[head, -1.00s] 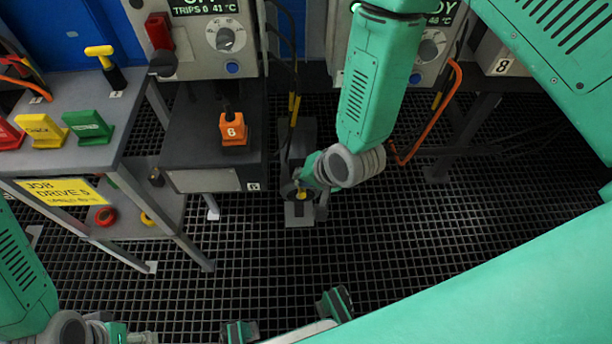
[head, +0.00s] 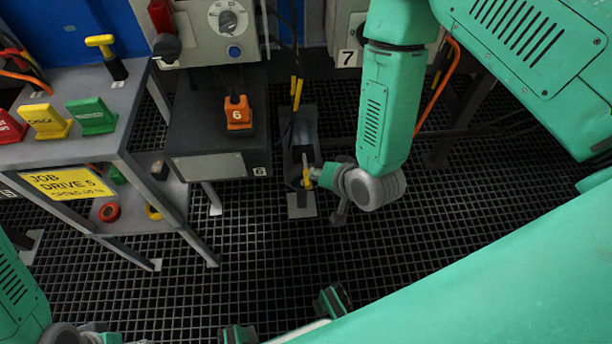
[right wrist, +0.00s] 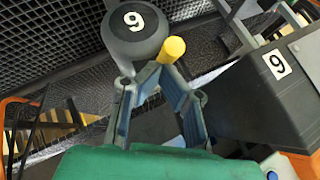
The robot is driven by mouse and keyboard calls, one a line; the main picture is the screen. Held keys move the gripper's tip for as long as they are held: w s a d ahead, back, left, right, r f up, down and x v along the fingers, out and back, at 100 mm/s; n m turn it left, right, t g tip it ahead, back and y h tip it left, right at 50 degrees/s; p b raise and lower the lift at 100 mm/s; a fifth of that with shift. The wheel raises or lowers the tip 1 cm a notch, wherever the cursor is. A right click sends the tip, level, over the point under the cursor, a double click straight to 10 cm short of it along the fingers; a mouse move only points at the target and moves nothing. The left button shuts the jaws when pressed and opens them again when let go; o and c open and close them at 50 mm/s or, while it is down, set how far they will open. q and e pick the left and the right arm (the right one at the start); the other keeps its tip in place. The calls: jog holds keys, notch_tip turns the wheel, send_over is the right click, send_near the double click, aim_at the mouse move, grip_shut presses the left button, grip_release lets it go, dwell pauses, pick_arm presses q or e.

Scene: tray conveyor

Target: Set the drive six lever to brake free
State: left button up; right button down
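The drive six unit (head: 305,130) is a narrow grey machine on the floor, right of a dark box marked 6 (head: 210,167). Its lever has a yellow grip (right wrist: 172,49), beside a round dark cap (right wrist: 137,30) in the right wrist view. The numbers there read as 9, seemingly upside-down 6s. My right gripper (head: 320,178) is at the lever; in the right wrist view its fingers (right wrist: 158,85) narrow towards the yellow grip. Whether they touch or pinch it is unclear. My left gripper (head: 122,338) is cut off at the bottom left.
An orange block marked 6 (head: 238,112) stands on the dark box. A grey table (head: 90,75) with coloured blocks and a yellow job sign (head: 66,184) stands left. An orange cable (head: 440,85) hangs behind my right arm.

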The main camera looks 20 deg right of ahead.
pick_arm(q)
jog(key=shift+s+a+f+b, duration=0.15)
jog(key=shift+f+b, duration=0.15)
jog(key=shift+f, duration=0.1)
jog(key=shift+s+a+f+b, duration=0.15)
jog(key=shift+f+b, duration=0.1)
jog(key=shift+f, duration=0.15)
pick_arm(e)
jog(key=shift+s+a+f+n+t, duration=0.15)
jog(key=shift+s+a+f+t, duration=0.1)
jog(key=shift+f+t, duration=0.35)
jog(key=shift+s+a+f+n+t, duration=0.15)
jog(key=shift+a+f+t, duration=0.1)
jog(key=shift+f+t, duration=0.3)
pick_arm(q)
jog(key=shift+d+r+p, duration=0.2)
jog(key=shift+r+p, duration=0.55)
jog(key=shift+r, duration=0.05)
pick_arm(e)
jog(key=shift+d+r, duration=0.2)
jog(key=shift+r, duration=0.55)
pick_arm(q)
jog(key=shift+a, duration=0.1)
pick_arm(e)
jog(key=shift+r, duration=0.1)
jog(key=v, duration=1.1)
jog(key=shift+s+r, duration=0.2)
jog(key=shift+s, duration=0.1)
jog(key=shift+a, duration=0.15)
